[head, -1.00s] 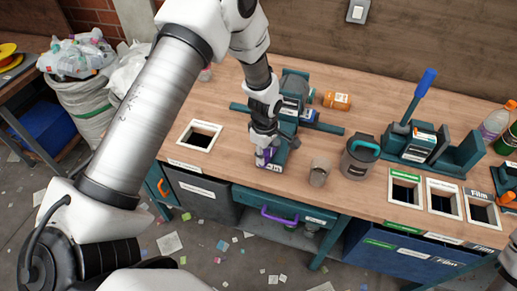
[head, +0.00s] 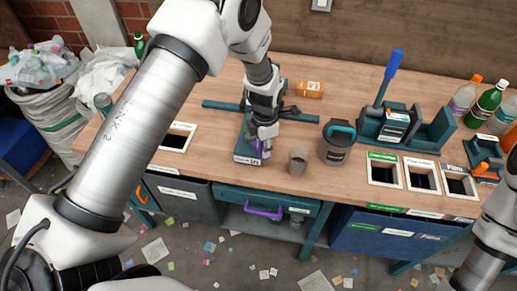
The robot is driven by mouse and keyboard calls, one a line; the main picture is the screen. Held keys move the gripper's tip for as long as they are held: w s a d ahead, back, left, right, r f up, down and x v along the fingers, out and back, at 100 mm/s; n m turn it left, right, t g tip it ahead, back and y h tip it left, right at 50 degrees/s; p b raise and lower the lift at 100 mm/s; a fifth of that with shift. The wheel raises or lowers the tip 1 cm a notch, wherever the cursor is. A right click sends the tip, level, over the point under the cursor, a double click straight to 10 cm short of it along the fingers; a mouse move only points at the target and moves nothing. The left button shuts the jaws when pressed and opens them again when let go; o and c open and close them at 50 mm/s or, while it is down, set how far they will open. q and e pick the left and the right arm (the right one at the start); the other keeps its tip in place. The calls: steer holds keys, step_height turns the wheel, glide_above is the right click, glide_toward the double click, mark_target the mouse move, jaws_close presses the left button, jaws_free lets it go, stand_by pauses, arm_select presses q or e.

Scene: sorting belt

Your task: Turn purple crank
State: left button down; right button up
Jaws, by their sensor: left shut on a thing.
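The purple crank (head: 258,148) shows as a small purple part low on the front of a teal machine (head: 243,150) with a white label, on the wooden bench. My left gripper (head: 262,136) comes down from above and is shut on the crank, on the right side of the machine's front block. The fingers and wrist hide most of the crank and the middle of the machine. My right gripper is out of view; only part of that arm shows at the right edge.
A grey-brown cup (head: 298,161) and a dark jug with a teal handle (head: 337,143) stand close right of the gripper. An orange box (head: 309,89) lies behind. A teal press with a blue lever (head: 392,65) stands farther right, behind bench openings (head: 420,176).

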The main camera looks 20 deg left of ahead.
arm_select(q)
steer(key=shift+w+d+f+n, duration=0.1)
steer(key=shift+w+d+n, duration=0.2)
steer(key=shift+n, duration=0.4)
steer(key=shift+w, duration=0.1)
steer(key=c, duration=0.9)
jaws_free()
steer(key=shift+w, duration=0.1)
step_height(320, 180, up, 12)
